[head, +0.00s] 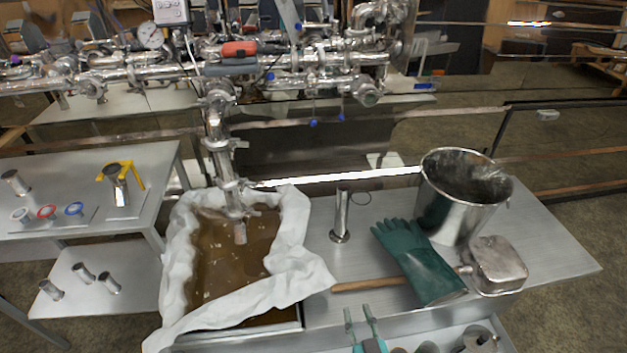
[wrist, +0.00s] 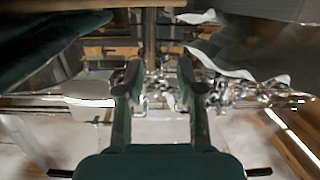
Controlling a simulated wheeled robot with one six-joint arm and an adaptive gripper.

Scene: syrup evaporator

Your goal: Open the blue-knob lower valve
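In the head view, two small blue knobs hang below the steel pipework, the left one (head: 313,122) slightly lower than the right one (head: 340,117). Two more blue spots sit higher, on the pipe (head: 270,76) and on an upper lever (head: 298,27). I cannot tell for sure which is the lower valve's knob. My gripper (head: 358,312) is at the bottom centre, in front of the table and well apart from the knobs. In the wrist view my gripper (wrist: 160,78) has its two fingers spread with nothing held. The knobs cannot be made out there.
The steel table (head: 545,250) holds a steel bucket (head: 450,215), dark green gloves (head: 425,265), a long-handled metal scoop (head: 495,265) and an upright steel tube (head: 341,215). A cloth-lined pan (head: 290,230) of brown liquid lies left. A side table (head: 60,170) stands farther left.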

